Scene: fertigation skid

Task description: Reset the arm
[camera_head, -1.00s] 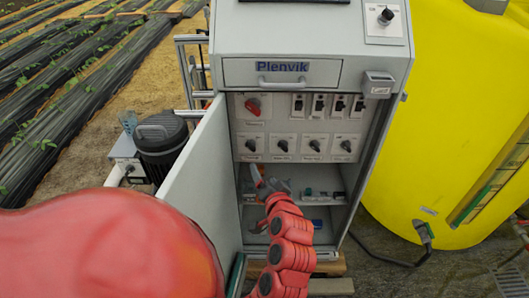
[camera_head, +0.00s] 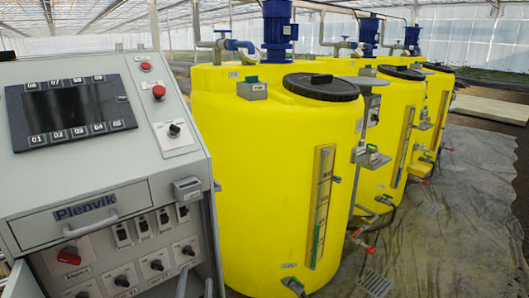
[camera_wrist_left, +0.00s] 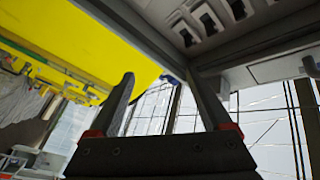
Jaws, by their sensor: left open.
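My left gripper (camera_wrist_left: 160,76) shows in the left wrist view. Its two dark fingers stand apart with nothing between them, so it is open and empty. The cabinet's grey frame and a row of switches (camera_wrist_left: 209,18) are beyond the fingers in that view, at the top. Whether a finger touches the frame is hard to tell. Neither arm nor gripper shows in the head view. My right gripper is in no current view.
The grey Plenvik control cabinet (camera_head: 150,190) fills the left of the head view, with a dark screen (camera_head: 70,112) and a red button (camera_head: 158,91). Several yellow tanks (camera_head: 255,180) stand right of it. Floor sheeting (camera_head: 470,200) at far right looks mostly clear.

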